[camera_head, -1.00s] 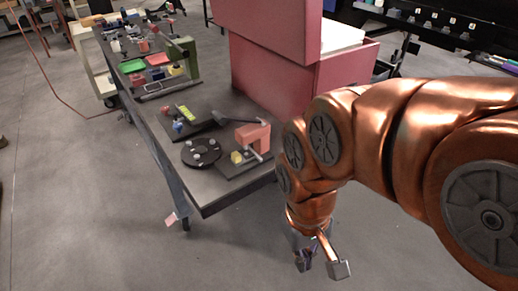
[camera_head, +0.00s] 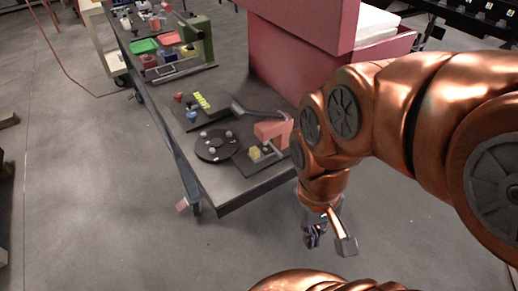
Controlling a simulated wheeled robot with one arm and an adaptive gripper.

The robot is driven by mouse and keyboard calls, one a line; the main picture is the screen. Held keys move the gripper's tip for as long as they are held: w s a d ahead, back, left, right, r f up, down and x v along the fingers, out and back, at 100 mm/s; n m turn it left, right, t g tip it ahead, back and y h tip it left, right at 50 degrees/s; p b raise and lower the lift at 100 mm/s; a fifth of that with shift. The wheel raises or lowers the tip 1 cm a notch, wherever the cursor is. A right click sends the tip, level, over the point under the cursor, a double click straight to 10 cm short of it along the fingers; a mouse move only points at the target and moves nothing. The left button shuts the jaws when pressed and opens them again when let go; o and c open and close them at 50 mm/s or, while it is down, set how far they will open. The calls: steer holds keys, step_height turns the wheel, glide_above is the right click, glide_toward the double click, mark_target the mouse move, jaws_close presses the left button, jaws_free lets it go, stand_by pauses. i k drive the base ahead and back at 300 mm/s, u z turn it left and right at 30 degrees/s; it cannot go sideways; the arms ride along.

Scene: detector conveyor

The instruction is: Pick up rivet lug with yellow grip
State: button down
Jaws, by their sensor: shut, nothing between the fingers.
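A small yellow piece (camera_head: 255,153) sits on a dark plate at the near right end of the long table, beside the pink clamp-like block (camera_head: 272,131). It may be the yellow-gripped rivet lug, but it is too small to tell. A yellow-green piece (camera_head: 202,100) lies farther back on another dark plate, with a red piece (camera_head: 178,97) and a blue piece (camera_head: 192,115) near it. My gripper (camera_head: 328,240) hangs beyond the table's right edge, over the floor, pointing down. It is shut and empty, apart from all the pieces.
A round black disc (camera_head: 213,146) with several small grey pieces lies near the table's front end. A green press-like stand (camera_head: 196,42), a green tray (camera_head: 144,46) and a red tray (camera_head: 169,39) are farther back. A large pink cabinet (camera_head: 300,62) stands right of the table. The floor at left is mostly clear.

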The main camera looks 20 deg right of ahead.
mark_target(257, 154)
steer(key=u, duration=3.1)
steer(key=k, duration=1.85)
steer(key=u, duration=0.3)
